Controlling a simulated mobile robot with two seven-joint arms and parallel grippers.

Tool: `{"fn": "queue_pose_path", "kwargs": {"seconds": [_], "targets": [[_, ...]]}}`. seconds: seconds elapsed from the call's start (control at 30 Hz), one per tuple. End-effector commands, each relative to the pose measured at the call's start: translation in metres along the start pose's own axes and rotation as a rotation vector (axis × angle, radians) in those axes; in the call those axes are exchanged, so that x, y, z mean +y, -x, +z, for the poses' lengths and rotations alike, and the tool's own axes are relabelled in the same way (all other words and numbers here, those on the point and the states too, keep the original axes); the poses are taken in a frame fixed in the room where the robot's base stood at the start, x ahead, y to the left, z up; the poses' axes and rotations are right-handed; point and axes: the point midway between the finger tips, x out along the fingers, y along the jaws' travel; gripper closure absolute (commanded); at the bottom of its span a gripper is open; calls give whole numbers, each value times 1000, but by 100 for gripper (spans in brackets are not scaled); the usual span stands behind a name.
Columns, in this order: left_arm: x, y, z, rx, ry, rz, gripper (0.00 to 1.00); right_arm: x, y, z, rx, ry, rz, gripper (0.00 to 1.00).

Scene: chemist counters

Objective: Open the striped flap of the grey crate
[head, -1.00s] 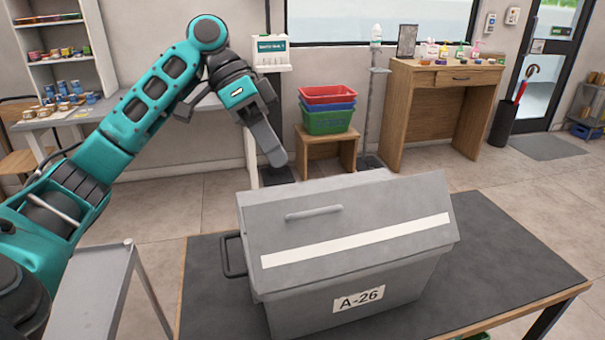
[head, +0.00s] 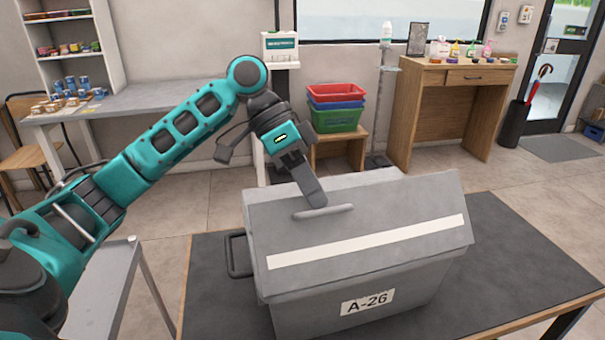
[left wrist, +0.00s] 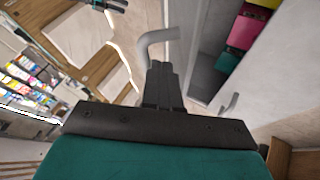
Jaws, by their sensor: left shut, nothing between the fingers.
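The grey crate (head: 365,302), labelled A-26, stands on a dark-topped table. Its sloping flap (head: 400,219) with a white stripe (head: 370,241) lies closed. A grey bar handle (head: 335,210) is on the flap's upper left part. My left gripper (head: 314,200) reaches down from the upper left. Its fingers are together and empty, with the tips at or just behind the handle in the head view; I cannot tell whether they touch. In the left wrist view the shut fingers (left wrist: 162,84) point at a curved grey bar (left wrist: 157,40). My right gripper is not in view.
The dark tabletop (head: 520,250) is clear around the crate, which has a dark side handle (head: 236,254). A grey stand (head: 105,275) is at the lower left. Behind are stacked baskets (head: 337,118) on a wooden stool and a wooden desk (head: 455,75).

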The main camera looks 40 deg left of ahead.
Motion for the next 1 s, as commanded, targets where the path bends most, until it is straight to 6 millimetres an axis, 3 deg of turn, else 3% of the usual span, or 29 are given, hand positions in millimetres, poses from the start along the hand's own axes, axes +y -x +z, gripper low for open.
{"fn": "queue_pose_path", "kwargs": {"seconds": [1.0], "targets": [[-2,2,4,-6,-11,-29,100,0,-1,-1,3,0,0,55]]}}
